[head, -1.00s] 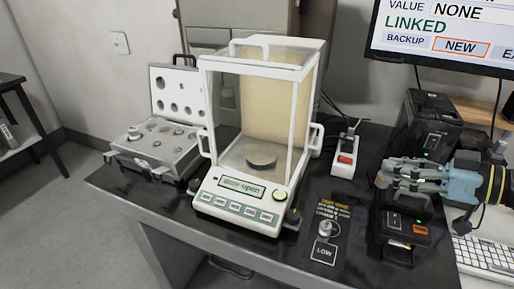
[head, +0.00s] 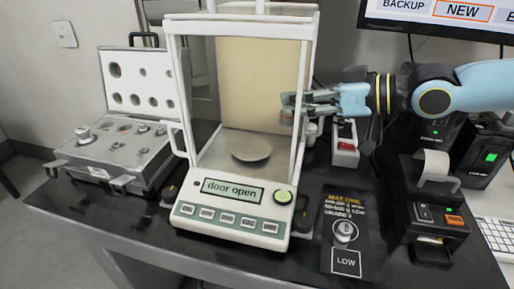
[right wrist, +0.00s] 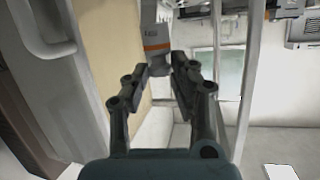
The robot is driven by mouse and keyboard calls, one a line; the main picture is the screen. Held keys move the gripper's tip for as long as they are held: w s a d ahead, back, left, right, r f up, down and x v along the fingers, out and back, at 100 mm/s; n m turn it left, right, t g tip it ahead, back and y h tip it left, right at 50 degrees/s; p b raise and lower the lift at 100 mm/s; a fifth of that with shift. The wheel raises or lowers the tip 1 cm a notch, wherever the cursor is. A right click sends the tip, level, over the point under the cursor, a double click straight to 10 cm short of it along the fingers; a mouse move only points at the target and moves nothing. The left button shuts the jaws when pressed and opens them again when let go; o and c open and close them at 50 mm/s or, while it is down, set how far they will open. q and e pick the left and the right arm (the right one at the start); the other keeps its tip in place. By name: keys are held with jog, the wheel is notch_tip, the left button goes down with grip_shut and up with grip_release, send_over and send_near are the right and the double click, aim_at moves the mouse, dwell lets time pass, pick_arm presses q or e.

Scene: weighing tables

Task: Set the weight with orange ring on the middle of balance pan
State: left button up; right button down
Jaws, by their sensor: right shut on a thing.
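The balance (head: 232,222) stands in the middle of the table, and its display reads "door open". Its round pan (head: 251,146) is inside the glass chamber and is bare. My right gripper (head: 288,106) is at the right side of the chamber, level with its upper half and higher than the pan. In the right wrist view its fingers (right wrist: 152,80) are shut on a grey weight with an orange ring (right wrist: 156,46). My left gripper is out of view.
An open case of weights (head: 118,150) is left of the balance. A black mat (head: 341,262) with another weight (head: 345,232) lies at front right. A printer (head: 432,205) and a small device with a red switch (head: 346,148) stand on the right.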

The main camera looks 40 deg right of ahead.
jog(key=w+a+f+b, duration=0.1)
jog(key=b, duration=0.1)
jog(key=w+a+f+b, duration=0.1)
jog(key=w+a+b, duration=0.1)
jog(key=w+a+f+b, duration=0.1)
jog(key=w+b, duration=0.1)
jog(key=shift+w+a+f, duration=0.2)
jog(key=shift+a+f, duration=0.05)
jog(key=shift+a, duration=0.1)
notch_tip(320, 180, down, 3)
jog(key=shift+r+b, duration=0.1)
jog(key=shift+b, duration=0.7)
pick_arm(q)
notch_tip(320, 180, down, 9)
pick_arm(e)
jog(key=shift+w+a+f, duration=0.15)
jog(key=shift+w+f, duration=0.05)
jog(key=shift+f, duration=0.05)
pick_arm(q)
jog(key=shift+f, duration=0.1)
pick_arm(e)
jog(key=shift+f, duration=0.15)
jog(key=c, duration=1.1)
grip_release()
